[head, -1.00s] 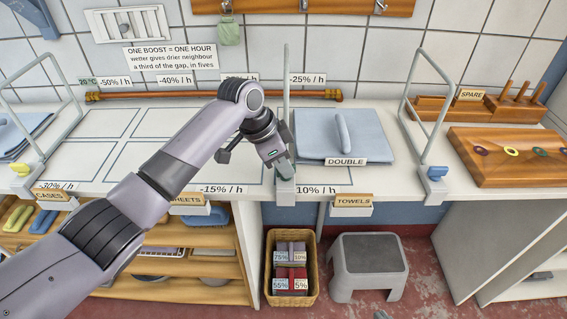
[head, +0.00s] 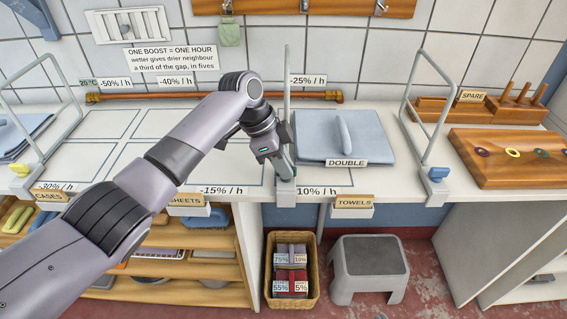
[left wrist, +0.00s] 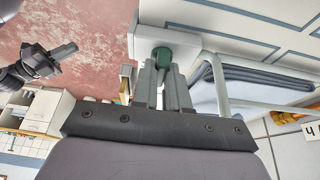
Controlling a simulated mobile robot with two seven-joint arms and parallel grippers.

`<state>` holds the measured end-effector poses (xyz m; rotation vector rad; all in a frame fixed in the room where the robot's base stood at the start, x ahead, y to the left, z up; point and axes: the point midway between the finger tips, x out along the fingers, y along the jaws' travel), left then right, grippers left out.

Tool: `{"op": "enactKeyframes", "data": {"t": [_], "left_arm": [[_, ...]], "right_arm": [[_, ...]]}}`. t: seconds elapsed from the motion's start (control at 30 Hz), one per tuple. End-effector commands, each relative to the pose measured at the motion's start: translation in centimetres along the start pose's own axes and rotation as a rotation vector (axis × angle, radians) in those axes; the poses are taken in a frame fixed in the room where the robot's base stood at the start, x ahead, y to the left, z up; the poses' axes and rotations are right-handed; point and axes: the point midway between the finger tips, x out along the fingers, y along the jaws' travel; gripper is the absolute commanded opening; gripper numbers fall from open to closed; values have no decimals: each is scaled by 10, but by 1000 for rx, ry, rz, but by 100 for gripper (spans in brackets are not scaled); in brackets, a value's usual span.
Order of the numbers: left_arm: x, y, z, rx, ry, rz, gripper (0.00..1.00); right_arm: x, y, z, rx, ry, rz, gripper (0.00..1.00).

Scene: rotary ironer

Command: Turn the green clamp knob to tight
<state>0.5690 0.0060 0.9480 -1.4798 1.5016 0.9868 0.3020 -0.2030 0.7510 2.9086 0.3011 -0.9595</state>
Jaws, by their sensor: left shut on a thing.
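The green clamp knob (left wrist: 162,54) shows in the left wrist view, on the white clamp (left wrist: 185,40) at the table edge. My left gripper (left wrist: 163,68) is shut on it, with one finger on each side. In the head view my left gripper (head: 281,170) is at the middle clamp (head: 286,192) on the front edge and hides the knob, so its tight or loose mark cannot be read. A dark gripper, apparently my right one (left wrist: 52,64), shows at the left of the left wrist view, away from the table; its jaws are unclear.
A thin grey hoop (head: 287,90) rises from the middle clamp. A folded blue cloth (head: 370,140) lies close to the right. Clamps with a yellow knob (head: 20,169) and a blue knob (head: 438,173) stand at either side. A basket (head: 292,240) and a step stool (head: 368,268) are below.

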Motion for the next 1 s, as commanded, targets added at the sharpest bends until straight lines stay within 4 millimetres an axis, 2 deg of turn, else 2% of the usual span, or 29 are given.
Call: {"op": "enactKeyframes", "data": {"t": [0.1, 0.13, 0.2, 0.57, 1.0], "left_arm": [[3, 2, 2, 1, -6, 8, 0], [3, 2, 2, 1, -6, 8, 17], [3, 2, 2, 0, -6, 8, 39], [-4, 0, 1, 1, -2, 1, 39], [-64, 0, 1, 0, -3, 3, 39]], "right_arm": [[0, 0, 0, 0, 0, 0, 0], [0, 0, 0, 0, 0, 0, 0], [0, 0, 0, 0, 0, 0, 0], [0, 0, 0, 0, 0, 0, 0], [4, 0, 6, 0, 0, 0, 0]]}}
